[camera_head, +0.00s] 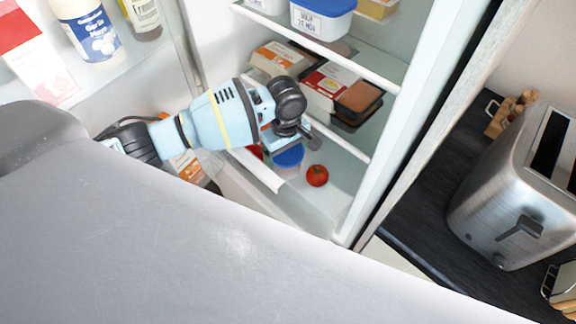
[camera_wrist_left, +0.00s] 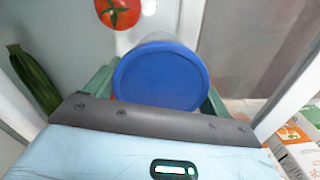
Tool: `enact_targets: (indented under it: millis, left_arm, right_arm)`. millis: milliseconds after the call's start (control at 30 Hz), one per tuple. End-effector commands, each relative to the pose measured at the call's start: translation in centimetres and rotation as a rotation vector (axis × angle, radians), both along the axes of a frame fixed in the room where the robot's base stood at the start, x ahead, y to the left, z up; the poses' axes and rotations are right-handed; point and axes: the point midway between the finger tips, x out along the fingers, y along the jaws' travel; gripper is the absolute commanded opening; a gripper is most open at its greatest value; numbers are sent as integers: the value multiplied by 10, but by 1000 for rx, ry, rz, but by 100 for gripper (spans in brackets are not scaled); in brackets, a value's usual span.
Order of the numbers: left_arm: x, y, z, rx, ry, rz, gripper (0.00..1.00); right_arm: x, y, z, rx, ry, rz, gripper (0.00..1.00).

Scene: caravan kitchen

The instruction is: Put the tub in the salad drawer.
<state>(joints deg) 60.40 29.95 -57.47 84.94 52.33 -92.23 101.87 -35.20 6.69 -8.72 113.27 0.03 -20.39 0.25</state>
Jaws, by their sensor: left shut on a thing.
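The tub (camera_head: 289,158) has a round blue lid and shows low in the fridge, partly behind my left gripper (camera_head: 298,143). In the left wrist view its blue lid (camera_wrist_left: 160,77) faces the camera, between the green fingers of my left gripper (camera_wrist_left: 158,92), which is shut on it. The salad drawer (camera_head: 318,207) is the pale bin at the fridge bottom. A red tomato (camera_head: 317,176) lies in it, right of the tub. A cucumber (camera_wrist_left: 35,78) shows at the left of the left wrist view. Whether the tub touches the drawer floor is hidden. My right gripper is not in view.
Above are fridge shelves with food packs (camera_head: 325,85) and a lidded soup tub (camera_head: 322,18). Bottles (camera_head: 90,32) and cartons stand in the door at left. A toaster (camera_head: 520,190) stands on the dark counter at right. Bare drawer floor shows around the tomato.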

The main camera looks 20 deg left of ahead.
Motion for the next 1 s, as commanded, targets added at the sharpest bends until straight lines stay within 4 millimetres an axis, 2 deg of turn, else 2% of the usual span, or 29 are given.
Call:
enact_targets:
  millis: [267, 500, 600, 1000]
  left_arm:
    - [1, 0, -7, -1, -2, -1, 59]
    - [-1, 0, -48, 0, 4, -1, 59]
    - [0, 0, -59, -1, 1, 0, 59]
    - [1, -1, -62, -1, -4, -1, 59]
  right_arm:
    - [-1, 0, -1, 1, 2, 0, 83]
    - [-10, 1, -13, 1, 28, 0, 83]
    - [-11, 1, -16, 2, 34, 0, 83]
    - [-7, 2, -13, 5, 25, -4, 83]
